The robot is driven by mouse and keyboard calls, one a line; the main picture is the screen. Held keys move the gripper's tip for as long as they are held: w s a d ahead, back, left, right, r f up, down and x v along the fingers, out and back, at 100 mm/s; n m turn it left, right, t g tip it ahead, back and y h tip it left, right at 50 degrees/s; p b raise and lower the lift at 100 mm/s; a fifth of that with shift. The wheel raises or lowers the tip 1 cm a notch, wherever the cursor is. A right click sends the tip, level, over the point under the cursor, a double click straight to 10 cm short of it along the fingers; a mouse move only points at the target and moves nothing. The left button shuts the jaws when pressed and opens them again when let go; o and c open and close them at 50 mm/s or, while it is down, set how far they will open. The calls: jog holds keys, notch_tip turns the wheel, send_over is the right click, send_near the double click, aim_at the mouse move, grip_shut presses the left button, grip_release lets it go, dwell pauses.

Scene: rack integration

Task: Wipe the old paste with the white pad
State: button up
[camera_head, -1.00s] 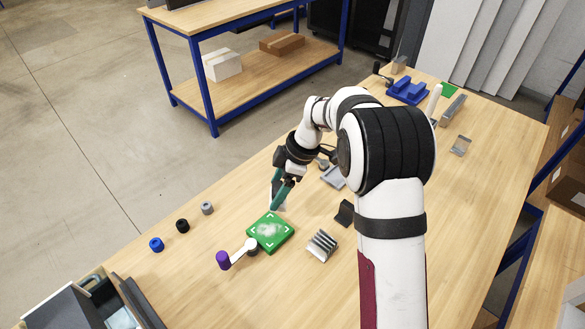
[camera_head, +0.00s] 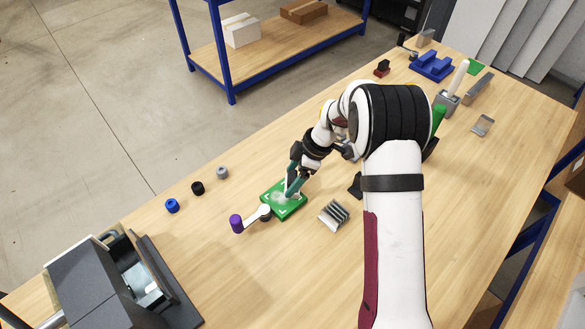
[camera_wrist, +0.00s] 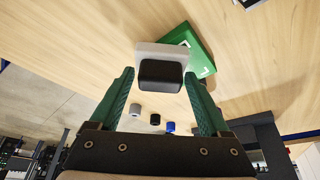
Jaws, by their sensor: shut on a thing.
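My gripper (camera_head: 291,185) is shut on the black handle (camera_wrist: 160,76) of the white pad (camera_wrist: 155,50). In the wrist view the handle sits between my green fingertips. The pad is over a corner of the green board (camera_head: 290,213), which also shows in the wrist view (camera_wrist: 200,58). A pale smear of old paste (camera_head: 278,194) shows on the board beside my fingers. My gripper and the pad hide part of the board. I cannot tell if the pad touches the paste.
A finned grey heat sink (camera_head: 334,215) stands right of the board. A white piece with a purple end (camera_head: 236,223) lies close to its left. Blue (camera_head: 172,206), black (camera_head: 197,188) and grey (camera_head: 222,172) knobs stand farther left. A dark open case (camera_head: 140,270) is at front left.

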jog(key=shift+s+a, duration=0.35)
jog(key=shift+c, duration=0.7)
jog(key=shift+s+a, duration=2.15)
jog(key=shift+w+d, duration=2.45)
jog(key=shift+d, duration=0.25)
jog(key=shift+s+a, duration=0.15)
jog(key=shift+s, duration=0.2)
jog(key=shift+s+a, duration=2.25)
jog(key=shift+w+d, duration=2.45)
jog(key=shift+w, duration=0.05)
jog(key=shift+r, duration=4.05)
